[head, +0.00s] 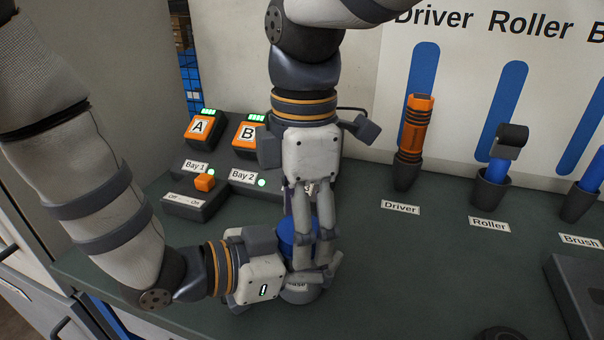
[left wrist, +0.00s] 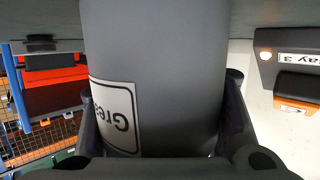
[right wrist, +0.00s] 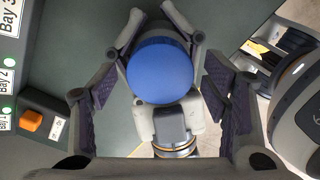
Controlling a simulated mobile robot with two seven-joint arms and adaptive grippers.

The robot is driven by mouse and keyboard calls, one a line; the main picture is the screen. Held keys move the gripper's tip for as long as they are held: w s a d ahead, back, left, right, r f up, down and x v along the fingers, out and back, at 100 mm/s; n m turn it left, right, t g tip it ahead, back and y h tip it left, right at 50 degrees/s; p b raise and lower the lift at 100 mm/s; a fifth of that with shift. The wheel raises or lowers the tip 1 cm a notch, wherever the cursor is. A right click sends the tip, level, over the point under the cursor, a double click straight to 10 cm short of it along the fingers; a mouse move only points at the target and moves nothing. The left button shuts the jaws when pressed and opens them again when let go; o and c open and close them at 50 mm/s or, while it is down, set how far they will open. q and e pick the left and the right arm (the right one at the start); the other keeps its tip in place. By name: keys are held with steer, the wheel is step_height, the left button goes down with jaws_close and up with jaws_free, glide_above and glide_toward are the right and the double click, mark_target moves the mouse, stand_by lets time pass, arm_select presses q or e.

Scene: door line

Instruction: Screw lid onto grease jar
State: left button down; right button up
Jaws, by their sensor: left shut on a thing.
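The grease jar (left wrist: 175,80) is a dark grey cylinder with a white label, seen upside down in the left wrist view. In the head view its lower part (head: 297,287) shows behind the fingers. My left gripper (head: 315,272) is shut on the jar from the side. The blue lid (right wrist: 159,71) is on the jar's top in the right wrist view; its blue side (head: 287,230) shows partly in the head view. Whether its threads engage is hidden. My right gripper (right wrist: 163,80) points down over the lid, its fingers open on either side with gaps.
Charger bays with orange units A (head: 200,127) and B (head: 247,133) and an Off/On switch box (head: 195,200) stand at the left back. A driver (head: 414,130), roller (head: 500,160) and brush (head: 594,175) stand in holders to the right. The green bench right of the jar has free room.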

steer(key=shift+w+r, duration=0.1)
steer(key=shift+r, duration=2.15)
steer(key=shift+c, duration=0.4)
steer(key=shift+r+n, duration=0.35)
steer(key=shift+n, duration=0.45)
step_height(320, 180, up, 3)
steer(key=n, duration=0.5)
steer(key=shift+d+f, duration=0.1)
steer(key=shift+d, duration=0.05)
